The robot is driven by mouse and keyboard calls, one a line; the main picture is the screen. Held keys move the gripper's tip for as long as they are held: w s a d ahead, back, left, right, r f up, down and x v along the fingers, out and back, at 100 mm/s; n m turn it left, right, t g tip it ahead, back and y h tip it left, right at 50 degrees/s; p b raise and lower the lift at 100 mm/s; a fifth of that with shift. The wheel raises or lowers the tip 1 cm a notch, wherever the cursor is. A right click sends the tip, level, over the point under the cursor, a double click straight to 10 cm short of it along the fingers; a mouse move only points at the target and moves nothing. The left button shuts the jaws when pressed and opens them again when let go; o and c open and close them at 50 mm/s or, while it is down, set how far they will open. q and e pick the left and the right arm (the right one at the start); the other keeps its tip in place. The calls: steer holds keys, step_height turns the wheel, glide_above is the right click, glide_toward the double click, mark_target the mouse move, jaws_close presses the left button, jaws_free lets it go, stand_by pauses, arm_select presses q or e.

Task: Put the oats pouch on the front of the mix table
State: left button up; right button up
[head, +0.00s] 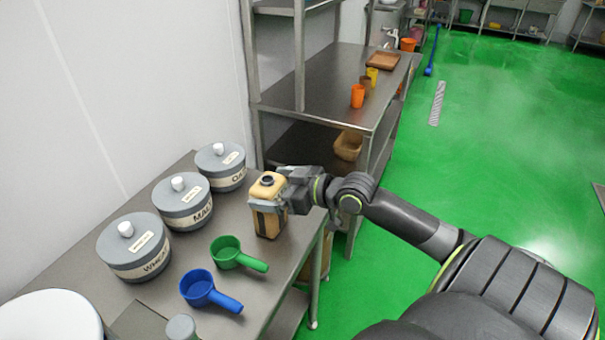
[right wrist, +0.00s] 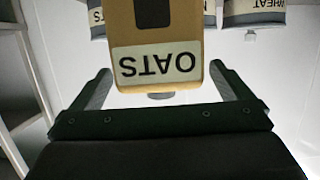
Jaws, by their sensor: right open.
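The oats pouch (head: 268,218) is a tan, box-like pack with a dark cap. It stands upright on the metal table (head: 215,275) near its right edge. In the right wrist view the oats pouch (right wrist: 160,65) shows upside down with its OATS label. My right gripper (head: 268,204) reaches in from the right at the pouch's upper part. Its two fingers (right wrist: 165,90) are spread, one on each side of the pouch, with a gap visible at the left finger. My left gripper is not in view.
Several grey lidded canisters (head: 134,249) stand along the wall side. A green scoop (head: 230,254) and a blue scoop (head: 203,290) lie left of the pouch. A metal shelf table (head: 330,75) with orange cups (head: 357,96) stands behind. Green floor is open at right.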

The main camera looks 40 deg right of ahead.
steer(key=p+v, duration=0.3)
steer(key=v, duration=0.5)
steer(key=shift+s, duration=0.35)
